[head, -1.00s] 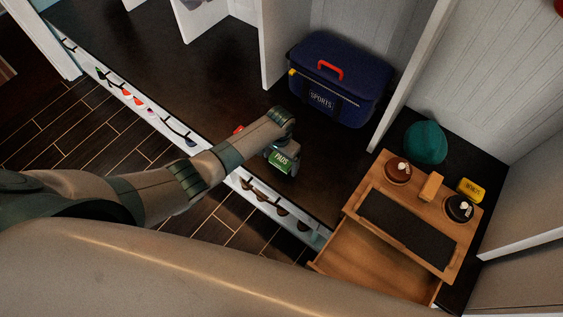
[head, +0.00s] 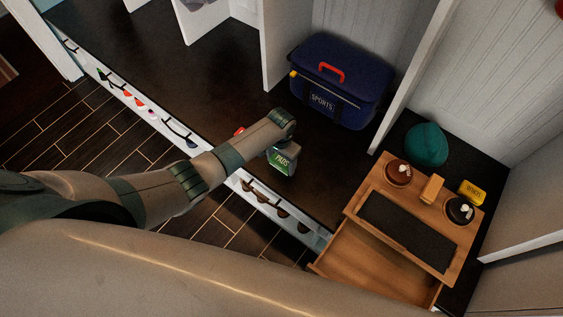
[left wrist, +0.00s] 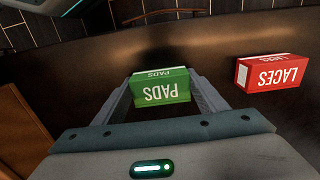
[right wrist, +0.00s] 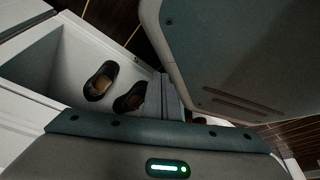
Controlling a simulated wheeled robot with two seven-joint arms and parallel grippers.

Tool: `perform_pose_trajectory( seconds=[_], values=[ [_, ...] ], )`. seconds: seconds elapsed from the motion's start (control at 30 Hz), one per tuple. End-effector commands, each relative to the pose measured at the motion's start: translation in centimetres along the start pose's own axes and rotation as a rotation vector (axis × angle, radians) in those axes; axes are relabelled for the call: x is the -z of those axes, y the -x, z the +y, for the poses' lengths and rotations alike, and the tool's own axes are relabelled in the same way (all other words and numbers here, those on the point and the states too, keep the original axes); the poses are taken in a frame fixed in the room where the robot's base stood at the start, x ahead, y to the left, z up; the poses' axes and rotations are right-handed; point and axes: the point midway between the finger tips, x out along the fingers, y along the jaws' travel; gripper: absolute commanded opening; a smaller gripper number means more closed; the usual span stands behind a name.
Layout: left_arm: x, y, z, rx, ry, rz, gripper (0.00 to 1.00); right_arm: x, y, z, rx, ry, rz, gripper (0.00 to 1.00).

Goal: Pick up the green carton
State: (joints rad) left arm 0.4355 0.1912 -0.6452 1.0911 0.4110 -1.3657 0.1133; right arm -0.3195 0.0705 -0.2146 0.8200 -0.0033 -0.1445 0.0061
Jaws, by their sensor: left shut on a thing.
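The green carton (head: 281,163), lettered PADS, is in the grip of my left gripper (head: 284,154) over the dark bench top. In the left wrist view the carton (left wrist: 160,88) sits between the two fingers (left wrist: 160,97), which are shut on it from both sides. I cannot tell whether it touches the bench top. My right gripper (right wrist: 164,97) shows only in the right wrist view, with its fingers together and nothing between them, near a white compartment with dark shoes.
A red LACES box (left wrist: 270,73) lies beside the carton. A blue sports bag (head: 340,80) stands behind. A yellow box (head: 472,192) is beyond the tray.

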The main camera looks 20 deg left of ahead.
Motion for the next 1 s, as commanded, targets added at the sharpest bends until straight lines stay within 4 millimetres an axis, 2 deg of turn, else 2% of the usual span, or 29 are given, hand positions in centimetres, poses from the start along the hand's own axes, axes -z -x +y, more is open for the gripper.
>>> perform_pose_trajectory(
  seconds=[0.17,0.33,0.63,0.77,0.8,1.0],
  values=[
    [0.0,0.3,0.0,0.0,0.0,0.0,0.43,-0.2,0.3,0.0,0.0,0.0,-0.007,0.0],
    [0.0,0.8,0.0,0.0,0.0,0.0,0.43,-1.5,0.8,0.1,-0.002,-0.001,-0.044,0.0],
    [0.0,2.4,0.0,-0.001,0.001,-0.001,0.43,-8.3,2.8,1.5,-0.017,-0.004,-0.207,0.0],
    [0.0,4.7,0.1,-0.001,0.001,0.0,0.43,-9.7,5.5,1.8,-0.02,-0.005,-0.256,0.0],
    [0.2,5.2,0.4,-0.003,0.0,0.0,0.43,-10.0,6.1,1.9,-0.021,-0.005,-0.268,0.0],
    [2.2,7.8,4.8,-0.003,-0.002,0.002,0.43,-8.9,8.1,1.8,-0.02,-0.005,-0.26,0.0]
  ],
)
